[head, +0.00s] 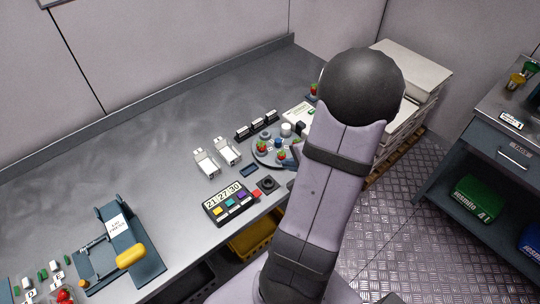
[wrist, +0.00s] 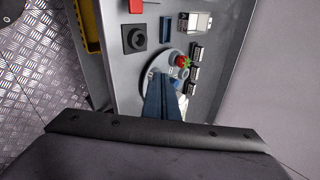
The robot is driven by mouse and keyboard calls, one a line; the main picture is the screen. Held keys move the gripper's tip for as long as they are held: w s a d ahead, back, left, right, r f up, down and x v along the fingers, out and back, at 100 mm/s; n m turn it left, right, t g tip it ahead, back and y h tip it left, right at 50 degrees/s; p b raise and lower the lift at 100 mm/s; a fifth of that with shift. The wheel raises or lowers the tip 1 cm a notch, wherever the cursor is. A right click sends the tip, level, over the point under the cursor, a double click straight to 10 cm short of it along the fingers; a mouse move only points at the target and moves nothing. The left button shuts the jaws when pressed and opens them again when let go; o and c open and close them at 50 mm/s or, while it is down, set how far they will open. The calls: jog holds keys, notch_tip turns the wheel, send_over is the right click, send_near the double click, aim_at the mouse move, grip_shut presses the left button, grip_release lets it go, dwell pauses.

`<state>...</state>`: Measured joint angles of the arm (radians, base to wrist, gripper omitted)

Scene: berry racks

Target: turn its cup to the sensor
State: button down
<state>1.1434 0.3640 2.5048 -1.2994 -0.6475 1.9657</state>
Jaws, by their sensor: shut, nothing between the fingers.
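A round grey turntable (head: 264,158) stands on the bench, partly hidden behind my arm in the head view. It carries small cups with red berries and green leaves; one berry (head: 262,144) shows at its left side. In the wrist view the turntable (wrist: 147,80) lies beyond my gripper (wrist: 168,72), and a red berry (wrist: 183,61) sits at its upper right. My gripper's blue fingers are together and empty, reaching over the disc. I cannot tell whether they touch it. The sensor cannot be told for sure; a white-topped part (head: 287,129) stands behind the disc.
Two white holders (head: 207,163) and a row of black clips (head: 257,124) are nearby. A yellow-handled press (head: 131,256) is far left. The bench's back left is clear.

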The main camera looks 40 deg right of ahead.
jog(key=shift+f, duration=0.1)
jog(key=b, duration=0.2)
send_near(265, 155)
jog(key=f, duration=0.3)
jog(key=shift+s+a+f, duration=0.1)
jog(key=shift+s+f, duration=0.1)
jog(key=shift+s, duration=0.1)
jog(key=w, duration=0.3)
jog(key=shift+d+f+p, duration=0.2)
jog(key=shift+d+p, duration=0.05)
jog(key=shift+p, duration=0.15)
jog(key=shift+w+d+f, duration=0.1)
jog(key=shift+w+f, duration=0.05)
jog(key=shift+w, duration=0.5)
jog(key=shift+w, duration=0.15)
